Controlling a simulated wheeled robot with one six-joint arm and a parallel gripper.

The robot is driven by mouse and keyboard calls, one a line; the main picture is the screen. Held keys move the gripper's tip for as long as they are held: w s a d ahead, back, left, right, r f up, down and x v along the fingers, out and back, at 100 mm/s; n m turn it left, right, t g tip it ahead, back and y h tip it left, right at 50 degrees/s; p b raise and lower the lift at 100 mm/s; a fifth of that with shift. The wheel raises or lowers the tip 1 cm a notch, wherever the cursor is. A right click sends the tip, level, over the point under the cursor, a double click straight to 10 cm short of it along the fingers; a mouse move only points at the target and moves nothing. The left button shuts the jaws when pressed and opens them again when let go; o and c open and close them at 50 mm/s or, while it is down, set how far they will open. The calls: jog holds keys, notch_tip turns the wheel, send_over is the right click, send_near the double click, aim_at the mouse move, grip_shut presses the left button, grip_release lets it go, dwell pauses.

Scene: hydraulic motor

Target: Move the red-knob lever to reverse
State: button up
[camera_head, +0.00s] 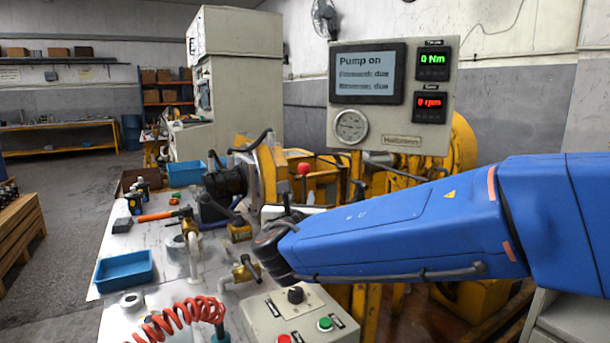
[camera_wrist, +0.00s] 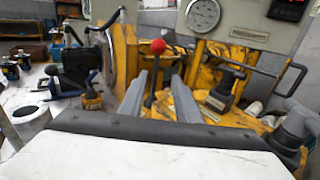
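The red-knob lever (camera_wrist: 158,46) stands nearly upright in the wrist view, its dark shaft rising from the yellow machine. In the head view its red knob (camera_head: 304,168) shows just above the end of my blue arm; the lower shaft is hidden. My gripper (camera_wrist: 159,76) is open, with one grey finger on each side of the shaft in the wrist picture. The knob appears above and beyond the fingertips. I see no contact with the lever. The display (camera_head: 367,74) reads "Pump on", with two lines below that seem to say forward due and reverse due.
A control box (camera_head: 300,315) with red and green buttons, a red coiled hose (camera_head: 175,318), brass valves and blue trays (camera_head: 124,270) crowd the bench. A dark handle (camera_wrist: 228,85) stands right of the lever.

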aim_at(304, 178)
jog(key=w, duration=1.8)
jog(key=shift+a, duration=0.35)
jog(key=shift+s, duration=0.1)
jog(key=shift+r, duration=0.1)
grip_shut()
